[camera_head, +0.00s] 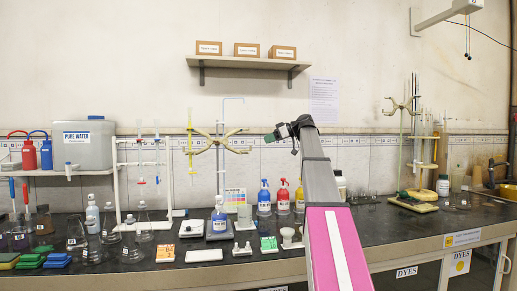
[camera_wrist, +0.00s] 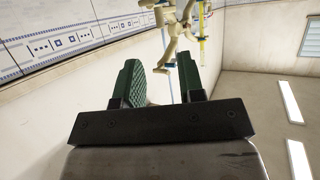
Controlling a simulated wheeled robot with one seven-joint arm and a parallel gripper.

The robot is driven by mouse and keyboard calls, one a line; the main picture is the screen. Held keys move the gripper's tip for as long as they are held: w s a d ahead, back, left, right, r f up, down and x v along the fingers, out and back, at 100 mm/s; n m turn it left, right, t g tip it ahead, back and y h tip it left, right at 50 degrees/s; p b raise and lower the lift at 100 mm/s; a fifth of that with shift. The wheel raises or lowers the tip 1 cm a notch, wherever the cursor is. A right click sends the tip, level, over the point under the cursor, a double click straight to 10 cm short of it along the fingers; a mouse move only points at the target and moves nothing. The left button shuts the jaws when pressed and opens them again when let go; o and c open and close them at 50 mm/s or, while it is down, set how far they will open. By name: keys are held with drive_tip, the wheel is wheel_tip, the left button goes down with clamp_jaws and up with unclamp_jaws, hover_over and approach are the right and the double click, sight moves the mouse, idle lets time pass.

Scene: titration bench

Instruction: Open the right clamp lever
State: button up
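A pale yellow double burette clamp (camera_head: 222,143) sits on a stand in the middle of the bench, with arms spreading left and right. Its right arm (camera_head: 238,149) ends just left of my gripper (camera_head: 268,138). In the wrist view the clamp (camera_wrist: 178,22) shows at the top, beyond my fingertips. I cannot tell the lever's exact angle.
A yellow-marked burette (camera_head: 190,140) hangs at the clamp's left side. Spray bottles (camera_head: 264,198) and a blue-labelled bottle (camera_head: 219,218) stand below. Another stand with a clamp (camera_head: 401,106) is farther right. The wall shelf (camera_head: 245,63) is above.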

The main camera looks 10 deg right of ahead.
drive_tip(key=x, duration=1)
drive_tip(key=shift+f, duration=0.15)
clamp_jaws()
